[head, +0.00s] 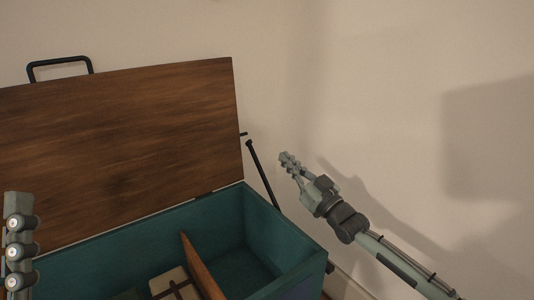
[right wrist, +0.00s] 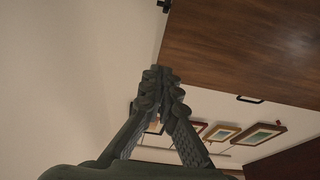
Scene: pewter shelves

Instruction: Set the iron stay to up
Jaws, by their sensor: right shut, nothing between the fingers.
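The iron stay (head: 262,173) is a thin dark rod with a small knob at its top end. In the head view it leans up to the left, from beside the box's right wall toward the edge of the raised wooden lid (head: 120,145). Its top is close to a small dark peg (head: 243,134) on the lid's edge; I cannot tell whether they touch. My right gripper (head: 284,158) is shut and empty, a little right of the stay. It also shows shut in the right wrist view (right wrist: 160,76). My left gripper (head: 18,245) shows only partly at the left edge.
The teal box (head: 285,242) stands open below the lid, with a wooden divider (head: 200,268) inside. A black handle (head: 60,66) is on the lid's top edge. A bare wall is behind. Framed pictures (right wrist: 220,133) show in the right wrist view.

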